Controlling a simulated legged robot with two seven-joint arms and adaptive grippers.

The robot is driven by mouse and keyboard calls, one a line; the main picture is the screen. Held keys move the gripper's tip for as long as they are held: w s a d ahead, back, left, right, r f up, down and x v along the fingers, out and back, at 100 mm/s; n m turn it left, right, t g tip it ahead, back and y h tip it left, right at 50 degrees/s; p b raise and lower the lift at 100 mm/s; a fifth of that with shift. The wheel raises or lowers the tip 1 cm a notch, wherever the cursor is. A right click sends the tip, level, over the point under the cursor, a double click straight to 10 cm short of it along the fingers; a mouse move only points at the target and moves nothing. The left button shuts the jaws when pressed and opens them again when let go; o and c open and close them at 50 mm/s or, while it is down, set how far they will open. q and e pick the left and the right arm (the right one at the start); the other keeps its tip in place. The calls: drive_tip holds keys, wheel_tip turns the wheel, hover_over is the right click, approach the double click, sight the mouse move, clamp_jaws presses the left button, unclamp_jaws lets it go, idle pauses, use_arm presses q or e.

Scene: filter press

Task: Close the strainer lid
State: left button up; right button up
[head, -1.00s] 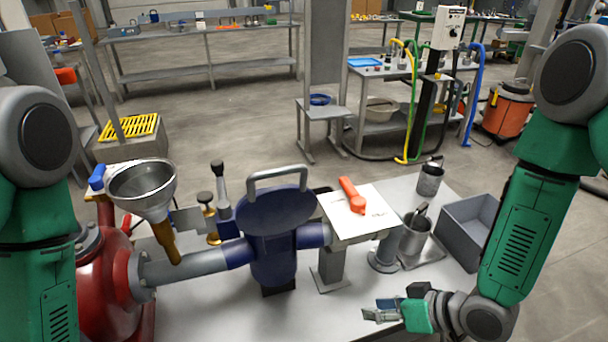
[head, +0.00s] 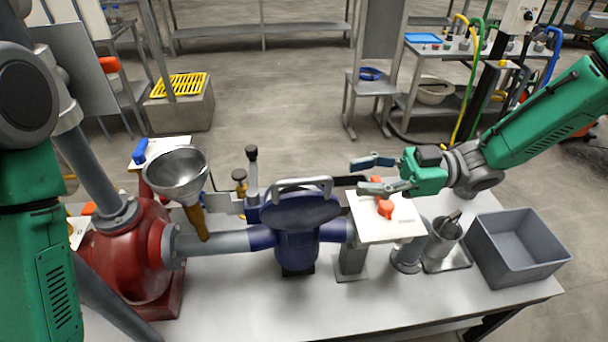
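The blue strainer (head: 297,246) stands in the pipe line over the grey bench. Its round dark-blue lid (head: 298,211) with a grey bar handle (head: 300,184) is at the top of the body. I cannot tell whether the lid sits fully down. My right gripper (head: 374,174) reaches in from the right, open and empty, its fingers pointing left. It is to the right of the lid handle, apart from it, and appears above a white plate (head: 400,227). It partly hides an orange-red tool (head: 385,208) on that plate. My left gripper is out of view; only my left arm shows.
A steel funnel (head: 177,178) and a red pump housing (head: 128,255) stand left of the strainer. Two knobbed valve stems (head: 252,170) rise close behind it. Metal cups (head: 443,240) and a grey bin (head: 515,248) are at the right. The bench front is clear.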

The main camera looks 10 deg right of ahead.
sight(325, 180)
drive_tip(key=a+p, duration=0.1)
drive_tip(key=a, duration=0.8)
drive_tip(key=shift+a, duration=0.7)
drive_tip(key=shift+d, duration=0.4)
drive_tip(key=shift+c, duration=0.4)
drive_tip(key=shift+d, duration=0.2)
clamp_jaws()
